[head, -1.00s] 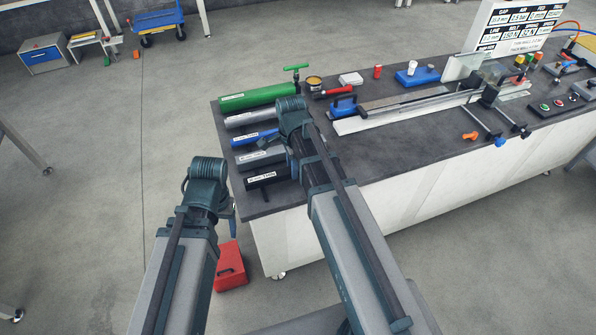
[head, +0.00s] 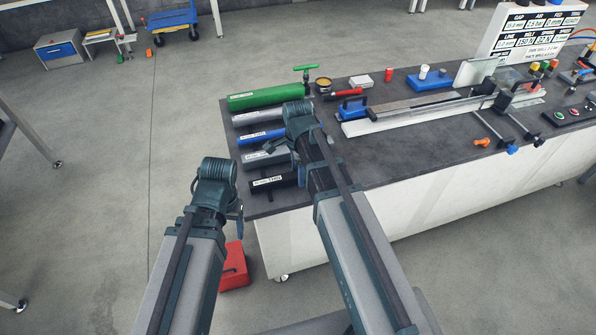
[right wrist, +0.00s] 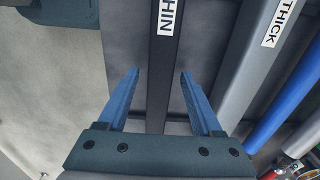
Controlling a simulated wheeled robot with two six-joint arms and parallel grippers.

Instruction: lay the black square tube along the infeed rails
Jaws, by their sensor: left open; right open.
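The black square tube (head: 268,182) lies on the left end of the bench, nearest me of a row of tubes, with a white label. In the right wrist view the black tube (right wrist: 162,75), labelled THIN, runs between the fingertips of my right gripper (right wrist: 160,73). The fingers are open, one on each side, with gaps to the tube. In the head view my right arm hides the tube's right part. My left gripper (head: 236,212) is open, mostly hidden behind its wrist, beside the bench's left edge. The infeed rails (head: 410,108) lie further right on the bench.
A grey tube labelled THICK (right wrist: 255,65) lies beside the black one. Blue (head: 262,137) and green (head: 265,97) tubes lie further back. Clamps with handles (head: 508,148) stick out at the rails' front right. The bench top (head: 390,155) before the rails is clear. A red box (head: 234,268) stands on the floor.

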